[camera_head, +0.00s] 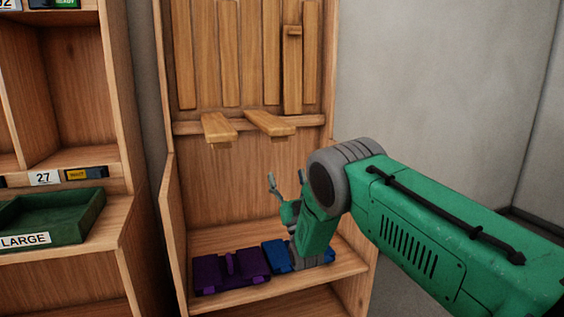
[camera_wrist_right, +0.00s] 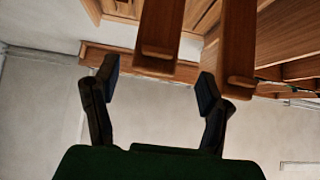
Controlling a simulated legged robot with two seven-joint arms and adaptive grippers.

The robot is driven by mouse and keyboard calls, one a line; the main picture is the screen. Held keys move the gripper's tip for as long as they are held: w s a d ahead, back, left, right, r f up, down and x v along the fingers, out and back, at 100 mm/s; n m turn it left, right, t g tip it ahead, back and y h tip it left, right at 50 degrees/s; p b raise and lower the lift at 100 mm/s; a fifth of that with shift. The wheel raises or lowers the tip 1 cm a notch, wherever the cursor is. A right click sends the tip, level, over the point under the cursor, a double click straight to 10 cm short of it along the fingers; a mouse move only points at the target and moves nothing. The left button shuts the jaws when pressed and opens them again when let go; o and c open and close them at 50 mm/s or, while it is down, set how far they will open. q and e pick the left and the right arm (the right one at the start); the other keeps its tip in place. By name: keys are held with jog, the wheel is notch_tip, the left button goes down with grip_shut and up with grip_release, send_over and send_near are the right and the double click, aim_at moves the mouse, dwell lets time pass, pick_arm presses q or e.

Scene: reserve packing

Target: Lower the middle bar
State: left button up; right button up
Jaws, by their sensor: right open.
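The middle bar (camera_head: 268,123) is a wooden plank that sticks out toward me from the cabinet's crosspiece. The left bar (camera_head: 218,127) sticks out in the same way beside it. The right bar (camera_head: 292,60) stands upright against the slats, with a small peg across it. My right gripper (camera_head: 287,182) is open and empty, fingers up, below the middle bar and apart from it. In the right wrist view, the open fingers (camera_wrist_right: 157,85) have one bar (camera_wrist_right: 160,25), seemingly the middle one, beyond the gap between them. My left gripper is not in view.
A purple case (camera_head: 230,270) and a blue case (camera_head: 276,256) lie on the cabinet's lower shelf, the blue one partly behind my right arm. At left is another shelf unit with a green tray (camera_head: 85,212) marked LARGE. A bare wall (camera_head: 430,90) is at right.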

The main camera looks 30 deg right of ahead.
jog(key=shift+v, duration=1.35)
jog(key=shift+d, duration=0.1)
